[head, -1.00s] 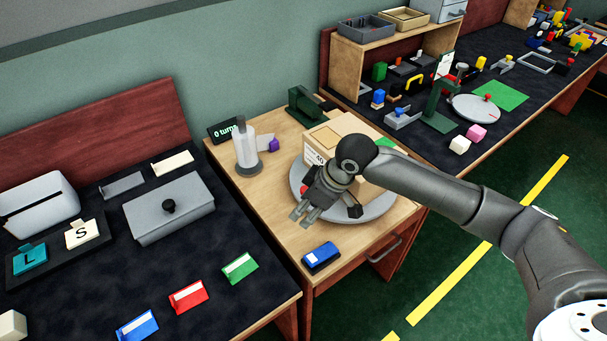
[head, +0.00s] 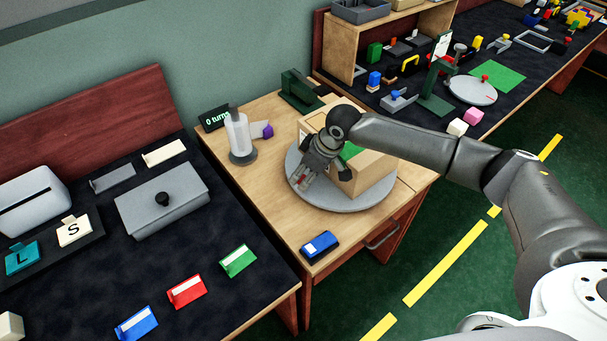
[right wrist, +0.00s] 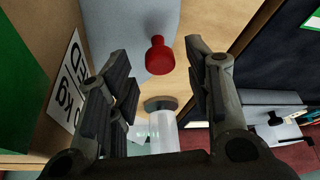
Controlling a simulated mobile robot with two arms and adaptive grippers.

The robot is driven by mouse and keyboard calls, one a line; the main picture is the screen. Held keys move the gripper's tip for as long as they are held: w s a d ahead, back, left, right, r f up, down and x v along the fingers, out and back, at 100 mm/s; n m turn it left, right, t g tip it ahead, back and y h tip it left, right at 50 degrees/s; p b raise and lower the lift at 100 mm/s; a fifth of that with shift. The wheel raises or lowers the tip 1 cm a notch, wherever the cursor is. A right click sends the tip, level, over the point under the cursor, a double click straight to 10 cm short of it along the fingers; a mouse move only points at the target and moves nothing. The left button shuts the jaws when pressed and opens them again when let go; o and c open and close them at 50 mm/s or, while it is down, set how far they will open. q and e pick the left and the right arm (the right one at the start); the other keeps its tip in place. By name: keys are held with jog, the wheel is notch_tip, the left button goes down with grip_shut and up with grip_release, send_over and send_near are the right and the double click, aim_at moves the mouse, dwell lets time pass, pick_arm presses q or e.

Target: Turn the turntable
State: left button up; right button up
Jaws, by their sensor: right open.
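The turntable (head: 325,202) is a round grey disc on the wooden table. A cardboard box (head: 374,174) with green on its top sits on it. A red knob (right wrist: 160,56) stands on the disc near its edge. My right gripper (head: 302,183) is over the left side of the disc, pointing down beside the box. In the right wrist view its open fingers (right wrist: 154,54) are on either side of the knob, with gaps showing. The knob is mostly hidden by the fingers in the head view. A small display (head: 214,118) reads "0 turns". My left gripper is not in view.
A clear cylinder on a dark base (head: 239,140) stands left of the disc. The box's printed side (right wrist: 68,85) is close beside one finger.

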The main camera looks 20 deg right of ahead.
jog(key=shift+x, duration=0.8)
jog(key=shift+c, duration=0.4)
grip_shut()
